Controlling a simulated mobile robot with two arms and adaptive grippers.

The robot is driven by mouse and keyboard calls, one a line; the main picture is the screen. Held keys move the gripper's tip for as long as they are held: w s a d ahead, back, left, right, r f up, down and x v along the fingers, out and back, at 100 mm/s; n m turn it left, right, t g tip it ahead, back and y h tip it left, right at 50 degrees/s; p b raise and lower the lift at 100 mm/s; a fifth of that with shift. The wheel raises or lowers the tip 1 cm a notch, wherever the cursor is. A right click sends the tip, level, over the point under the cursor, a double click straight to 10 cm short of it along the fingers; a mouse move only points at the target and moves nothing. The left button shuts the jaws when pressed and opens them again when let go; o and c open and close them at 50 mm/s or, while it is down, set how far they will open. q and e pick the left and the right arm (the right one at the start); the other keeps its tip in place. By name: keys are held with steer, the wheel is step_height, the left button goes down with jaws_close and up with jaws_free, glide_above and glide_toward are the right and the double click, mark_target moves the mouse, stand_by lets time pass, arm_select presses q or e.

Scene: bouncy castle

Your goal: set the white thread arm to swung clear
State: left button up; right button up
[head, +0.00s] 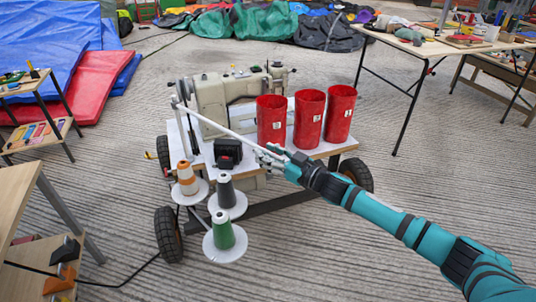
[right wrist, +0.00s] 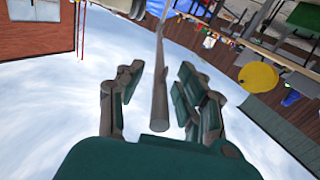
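The white thread arm (head: 222,128) is a thin pale rod. In the head view it slants from a post at the left of the sewing machine (head: 215,100) down to the right, in front of the machine. My right gripper (head: 268,154) is at the rod's lower right end. In the right wrist view the rod (right wrist: 159,85) runs between the two spread fingers of my right gripper (right wrist: 160,92), with a gap on both sides. The gripper is open around the rod's end, not clamped on it. My left gripper is in neither view.
The machine sits on a wheeled cart (head: 335,148) with three red canisters (head: 309,118). Thread cones stand at the cart's front left, including a green one (head: 222,232). A small black box (head: 228,153) sits below the rod. Open floor (head: 300,250) lies in front.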

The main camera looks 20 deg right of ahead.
steer(key=shift+w, duration=0.1)
steer(key=shift+c, duration=0.2)
jaws_close()
